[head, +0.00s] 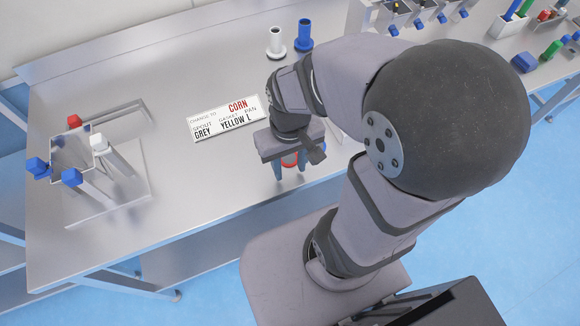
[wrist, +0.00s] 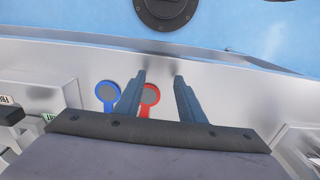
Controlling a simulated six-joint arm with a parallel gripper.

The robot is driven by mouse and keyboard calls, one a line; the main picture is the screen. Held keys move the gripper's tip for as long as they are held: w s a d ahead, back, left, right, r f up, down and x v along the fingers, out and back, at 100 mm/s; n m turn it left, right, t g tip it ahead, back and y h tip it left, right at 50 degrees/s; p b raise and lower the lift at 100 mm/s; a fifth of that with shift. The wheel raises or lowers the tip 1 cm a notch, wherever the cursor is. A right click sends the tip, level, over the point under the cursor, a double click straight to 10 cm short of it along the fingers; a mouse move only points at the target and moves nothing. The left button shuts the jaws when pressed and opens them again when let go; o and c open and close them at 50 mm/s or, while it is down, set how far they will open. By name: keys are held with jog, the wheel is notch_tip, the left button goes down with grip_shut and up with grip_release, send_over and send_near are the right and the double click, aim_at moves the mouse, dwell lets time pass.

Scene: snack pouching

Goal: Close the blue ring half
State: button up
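In the wrist view a blue ring (wrist: 107,92) with a grey centre and a short blue tab lies just left of my gripper (wrist: 160,77). A red ring (wrist: 151,95) of the same kind lies to its right, partly hidden behind my left finger. My gripper's two fingers are apart with nothing between their tips, and I see no contact with the blue ring. The blue ring cannot be made out there.
A sign (head: 228,118) reading CORN, GREY, YELLOW L lies left of my gripper. A white tube (head: 276,43) and a blue tube (head: 304,35) stand behind. A metal frame (head: 108,210) with coloured handles is at left. Bare table lies between the frame and sign.

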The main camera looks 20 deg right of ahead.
jog(key=shift+s+f, duration=0.1)
jog(key=shift+s, duration=0.1)
grip_shut()
jog(key=w+d+r+n+t+p, duration=0.1)
jog(key=w+d+r, duration=0.3)
jog(key=w, duration=0.5)
jog(key=w+d+r+n+t+y, duration=0.1)
jog(key=w+d+r+n, duration=0.1)
jog(key=w+d+r, duration=0.3)
jog(key=w+d+r+n+t+p, duration=0.1)
jog(key=w+d+r, duration=0.3)
jog(key=w+r, duration=0.4)
jog(key=w, duration=0.5)
jog(key=shift+d+t+p, duration=0.3)
jog(key=shift+d, duration=0.05)
